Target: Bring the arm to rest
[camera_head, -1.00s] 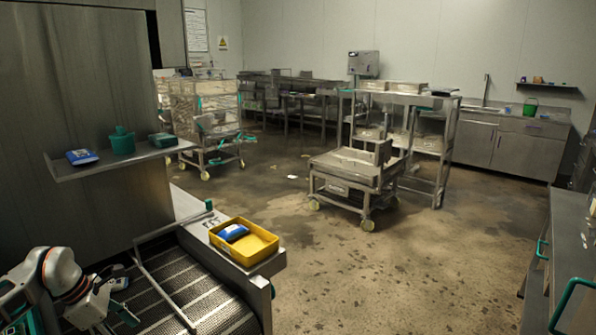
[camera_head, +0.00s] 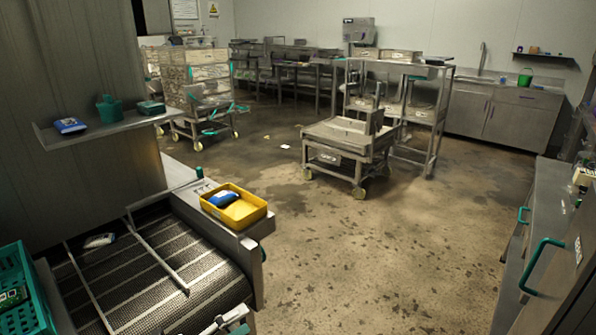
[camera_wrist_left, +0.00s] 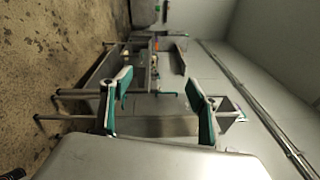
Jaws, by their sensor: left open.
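My left gripper (camera_head: 232,322) shows only in part at the bottom edge of the head view, in front of the near end of the conveyor. In the left wrist view its two teal-and-grey fingers (camera_wrist_left: 160,85) stand wide apart with nothing between them. The rest of my left arm is out of the head view. My right gripper is in neither view.
A dark mesh conveyor (camera_head: 160,262) with rails carries a small pouch (camera_head: 99,241). A yellow tray (camera_head: 246,217) holding a blue pouch (camera_head: 223,198) sits beside it. A teal crate (camera_head: 38,290) stands at the left. Open floor lies right of the conveyor.

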